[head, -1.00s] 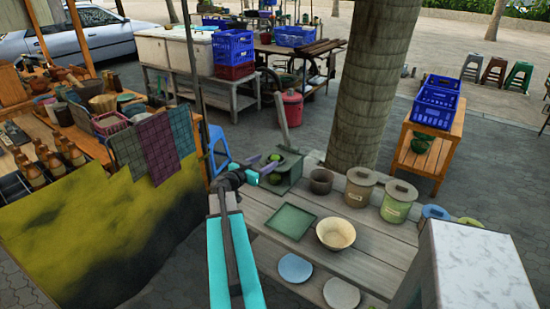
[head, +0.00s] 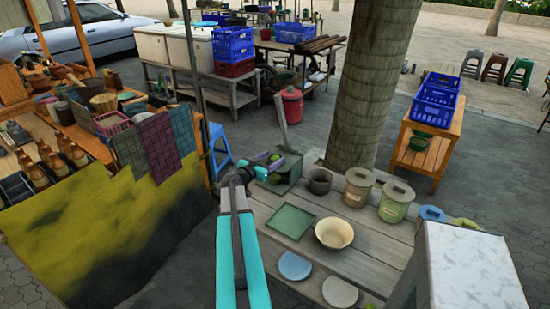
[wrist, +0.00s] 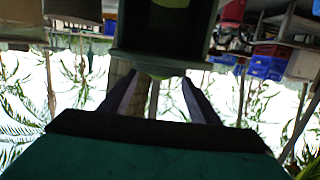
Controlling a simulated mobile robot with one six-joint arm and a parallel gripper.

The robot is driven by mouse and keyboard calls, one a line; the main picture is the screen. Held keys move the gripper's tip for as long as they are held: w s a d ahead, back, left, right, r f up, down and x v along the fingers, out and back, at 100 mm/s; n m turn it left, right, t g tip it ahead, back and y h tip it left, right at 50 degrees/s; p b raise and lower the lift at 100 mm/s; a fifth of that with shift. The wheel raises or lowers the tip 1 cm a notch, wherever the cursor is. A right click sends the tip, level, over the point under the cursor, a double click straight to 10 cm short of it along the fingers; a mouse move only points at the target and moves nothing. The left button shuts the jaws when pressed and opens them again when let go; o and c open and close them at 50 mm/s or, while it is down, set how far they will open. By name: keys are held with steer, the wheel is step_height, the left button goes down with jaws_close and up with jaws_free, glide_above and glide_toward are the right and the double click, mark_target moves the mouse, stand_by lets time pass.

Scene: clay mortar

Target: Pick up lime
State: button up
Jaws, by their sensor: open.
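Green limes (head: 276,157) show in and at an open dark green box (head: 294,164) on the far left part of the wooden table, in the head view. My gripper (head: 262,172) is right at the left side of this box, its fingers hard to make out. In the wrist view my gripper (wrist: 161,80) has its two fingers spread apart, with nothing clearly held. The box (wrist: 160,42) is dark just beyond the fingertips.
On the table (head: 265,215) are a green tray (head: 289,221), a cream bowl (head: 334,233), a dark pot (head: 320,181) and lidded canisters (head: 358,187). A tree trunk (head: 370,90) stands just behind. A blue stool (head: 221,146) is left of the box.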

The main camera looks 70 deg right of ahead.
stand_by(0.3)
steer(key=c, duration=1.2)
steer(key=shift+c, duration=0.2)
steer(key=shift+r, duration=0.15)
steer(key=shift+r+b, duration=0.85)
steer(key=shift+r, duration=0.25)
steer(key=f+b+v, duration=0.2)
steer(key=b+v, duration=0.5)
steer(key=v, duration=1.1)
steer(key=shift+a, duration=0.15)
